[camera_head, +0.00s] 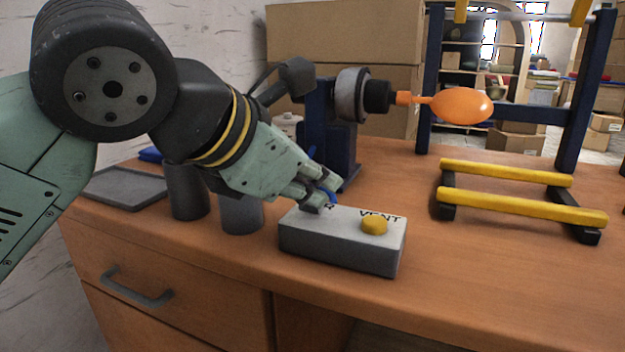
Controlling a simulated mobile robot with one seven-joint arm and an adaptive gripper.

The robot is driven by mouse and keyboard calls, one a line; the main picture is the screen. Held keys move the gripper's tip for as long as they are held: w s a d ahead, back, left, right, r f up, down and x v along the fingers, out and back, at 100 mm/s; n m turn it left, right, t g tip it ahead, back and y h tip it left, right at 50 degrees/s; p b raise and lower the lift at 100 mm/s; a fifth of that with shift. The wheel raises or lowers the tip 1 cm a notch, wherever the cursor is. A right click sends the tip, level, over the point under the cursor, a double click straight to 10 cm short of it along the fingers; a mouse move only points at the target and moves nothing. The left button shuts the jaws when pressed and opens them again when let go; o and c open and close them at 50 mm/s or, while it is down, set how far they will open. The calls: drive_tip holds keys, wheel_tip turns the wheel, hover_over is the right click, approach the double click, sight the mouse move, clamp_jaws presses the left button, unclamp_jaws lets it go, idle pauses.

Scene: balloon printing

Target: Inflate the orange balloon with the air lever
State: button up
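The orange balloon (461,106) lies sideways on an orange nozzle piece (404,98) at the end of a dark fitting, and looks small and oval. A grey control box (342,245) sits on the table below it, with a yellow button (374,225) beside the word VENT. My gripper (322,198) reaches down to the left part of the box top.
A dark blue frame (586,95) with yellow bars (520,206) stands at the right. Two grey cups (240,214) and a grey tray (122,187) lie left of the box. Cardboard boxes (340,32) stand behind. The table's front right is clear.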

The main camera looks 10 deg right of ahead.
drive_tip(key=o, duration=0.5)
drive_tip(key=v, duration=1.2)
drive_tip(key=shift+r, duration=0.1)
